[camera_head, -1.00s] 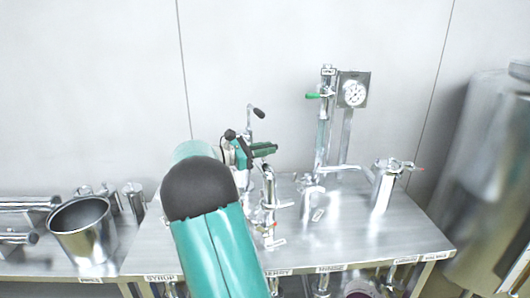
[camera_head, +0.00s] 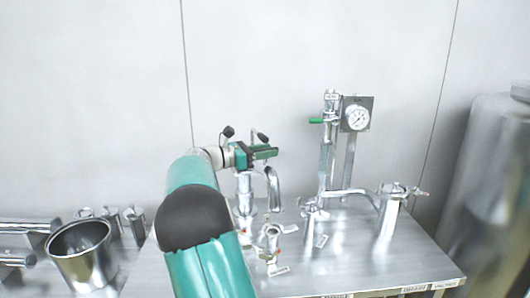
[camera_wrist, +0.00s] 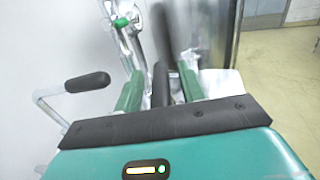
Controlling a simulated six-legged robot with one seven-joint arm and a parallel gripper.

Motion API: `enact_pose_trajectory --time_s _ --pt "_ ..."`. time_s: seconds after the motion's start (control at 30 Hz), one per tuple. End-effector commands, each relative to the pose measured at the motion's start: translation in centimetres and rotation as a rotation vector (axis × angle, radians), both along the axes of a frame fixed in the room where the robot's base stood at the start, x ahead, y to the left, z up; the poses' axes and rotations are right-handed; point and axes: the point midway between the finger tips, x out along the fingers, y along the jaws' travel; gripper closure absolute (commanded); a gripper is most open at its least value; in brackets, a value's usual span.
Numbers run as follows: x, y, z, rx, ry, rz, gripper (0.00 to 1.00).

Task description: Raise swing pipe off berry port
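The swing pipe (camera_head: 273,188) is a shiny metal pipe whose bent end hangs above the berry port (camera_head: 270,236), with a gap between them. The pipe's upright post (camera_head: 244,192) stands to the left. My gripper (camera_head: 265,152) is at the top of the pipe. In the wrist view, its green fingers (camera_wrist: 160,92) stand either side of a dark bar (camera_wrist: 160,82), which seems to be the pipe's grip. The fingers' exact contact with it is hard to see.
A black-handled crank (camera_wrist: 88,82) is close left of my gripper. A gauge (camera_head: 357,118) and green-handled column stand to the right, with another port (camera_head: 311,213) below. A metal bucket (camera_head: 80,248) is far left and a tank (camera_head: 497,180) far right.

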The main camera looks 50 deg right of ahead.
Motion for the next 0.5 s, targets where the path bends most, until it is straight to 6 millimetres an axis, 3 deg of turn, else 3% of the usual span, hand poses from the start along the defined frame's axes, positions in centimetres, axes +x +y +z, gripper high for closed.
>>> enact_pose_trajectory --time_s 0.27,0.5 --pt "0.5 0.7 -0.1 0.001 0.0 0.001 0.6" --pt "2.8 4.6 0.0 0.0 0.0 0.004 0.6"
